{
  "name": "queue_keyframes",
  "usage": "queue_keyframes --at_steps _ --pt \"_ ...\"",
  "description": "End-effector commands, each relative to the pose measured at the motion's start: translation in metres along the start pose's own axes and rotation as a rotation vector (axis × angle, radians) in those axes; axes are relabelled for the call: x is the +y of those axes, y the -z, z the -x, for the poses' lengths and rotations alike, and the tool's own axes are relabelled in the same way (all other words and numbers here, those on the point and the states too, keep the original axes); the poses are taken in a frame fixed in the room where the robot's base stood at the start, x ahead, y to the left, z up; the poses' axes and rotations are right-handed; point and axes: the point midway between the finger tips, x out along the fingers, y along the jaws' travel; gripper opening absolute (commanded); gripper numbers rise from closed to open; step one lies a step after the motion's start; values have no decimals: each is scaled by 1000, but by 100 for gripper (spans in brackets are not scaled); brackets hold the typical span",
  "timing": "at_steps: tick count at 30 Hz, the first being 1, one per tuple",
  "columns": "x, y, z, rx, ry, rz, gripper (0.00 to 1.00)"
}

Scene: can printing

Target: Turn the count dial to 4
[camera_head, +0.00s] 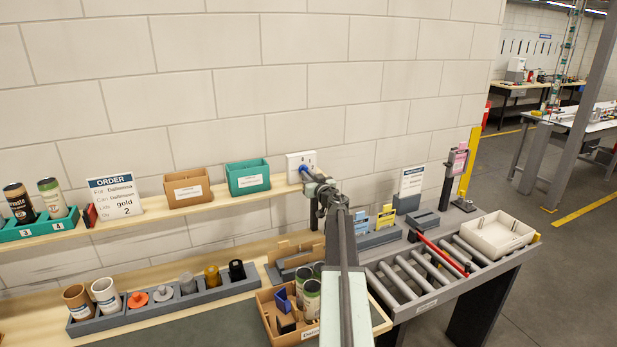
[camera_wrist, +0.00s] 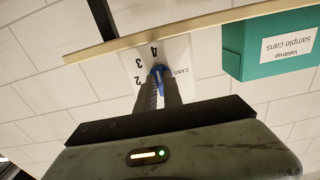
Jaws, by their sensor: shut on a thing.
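The count dial is a blue knob (camera_head: 305,170) on a white plate (camera_head: 295,160) on the wall above the shelf. In the wrist view the knob (camera_wrist: 157,75) sits between my gripper's two dark fingers, and the plate (camera_wrist: 182,52) appears turned over. The printed numbers 2, 3 and 4 show beside the knob, with 4 beyond its tip. The knob's visible tip points roughly toward the 4, but the fingers hide much of it, so I cannot tell its exact setting. My gripper (camera_wrist: 158,92) is shut on the knob.
An order card (camera_head: 116,197) reads gold, 2. A teal sample box (camera_head: 247,177) stands on the shelf left of the dial and is close in the wrist view (camera_wrist: 275,45). Below are a cardboard box (camera_head: 271,319) with cans and a roller conveyor (camera_head: 423,272) with a white tray (camera_head: 499,234).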

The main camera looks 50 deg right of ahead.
Motion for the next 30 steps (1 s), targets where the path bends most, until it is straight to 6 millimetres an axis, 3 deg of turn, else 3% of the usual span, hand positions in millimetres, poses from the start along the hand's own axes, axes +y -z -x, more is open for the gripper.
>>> queue_keyframes --at_steps 1,3,14,17,25,30 --pt "0 -1 1 -1 1 1 19" --pt "0 -1 1 -1 1 1 33" --pt "0 0 4 0 0 0 33" --pt "-1 0 15 0 0 0 33" --pt "-1 -1 68 0 -1 0 33" --pt "0 -1 80 0 0 0 33"
